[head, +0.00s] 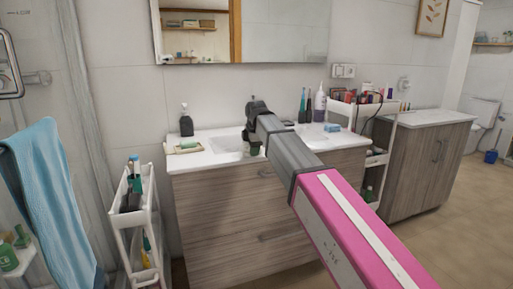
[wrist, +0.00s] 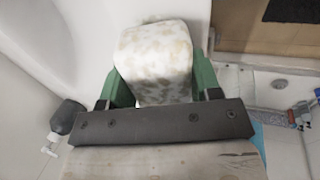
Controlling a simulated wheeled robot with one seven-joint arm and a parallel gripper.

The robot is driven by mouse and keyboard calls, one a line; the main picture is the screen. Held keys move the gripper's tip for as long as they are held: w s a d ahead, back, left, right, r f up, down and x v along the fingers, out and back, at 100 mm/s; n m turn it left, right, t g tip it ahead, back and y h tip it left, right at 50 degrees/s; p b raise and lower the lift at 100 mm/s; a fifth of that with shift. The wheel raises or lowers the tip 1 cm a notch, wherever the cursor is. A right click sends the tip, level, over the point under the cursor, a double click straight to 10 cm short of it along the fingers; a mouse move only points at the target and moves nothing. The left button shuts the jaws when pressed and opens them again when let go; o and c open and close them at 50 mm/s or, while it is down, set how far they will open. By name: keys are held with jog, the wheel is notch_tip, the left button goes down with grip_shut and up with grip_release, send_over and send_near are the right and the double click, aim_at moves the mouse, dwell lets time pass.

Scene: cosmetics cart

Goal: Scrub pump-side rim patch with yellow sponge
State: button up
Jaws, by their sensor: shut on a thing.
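My gripper (wrist: 152,85) has green fingers and is shut on the yellow sponge (wrist: 155,55), a pale block with yellowish mottling. In the head view my gripper (head: 254,149) is over the basin area of the white sink counter (head: 212,160), and the sponge cannot be made out there. The dark pump bottle (head: 186,124) stands upright on the counter's left part, apart from my gripper. It also shows in the wrist view (wrist: 66,117), at the left with its pale nozzle. I cannot make out the rim patch. Whether the sponge touches the sink is unclear.
A soap dish (head: 184,147) lies in front of the pump bottle. A blue block (head: 332,127) and a white bottle (head: 320,104) are at the counter's right. A white slim cart (head: 140,215) stands left of the cabinet, and a blue towel (head: 48,200) hangs farther left.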

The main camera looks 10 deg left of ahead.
aim_at(237, 156)
jog(key=shift+s+a+f, duration=0.1)
jog(key=shift+s+a, duration=0.5)
jog(key=shift+a, duration=0.3)
jog(key=shift+s+a+r, duration=0.1)
jog(key=shift+s+a, duration=0.55)
jog(key=shift+a, duration=0.3)
jog(key=shift+s+a+f, duration=0.1)
jog(key=shift+s+a, duration=0.5)
jog(key=shift+a, duration=0.3)
jog(key=shift+w+d, duration=0.7)
jog(key=shift+d, duration=0.35)
jog(key=shift+w+d, duration=0.65)
jog(key=shift+d, duration=0.35)
jog(key=shift+w+d, duration=0.7)
jog(key=shift+d, duration=0.3)
jog(key=shift+w+d, duration=0.65)
jog(key=shift+d, duration=0.3)
jog(key=shift+s+a, duration=0.7)
jog(key=shift+a, duration=0.35)
jog(key=shift+s+a, duration=0.7)
jog(key=shift+a, duration=0.35)
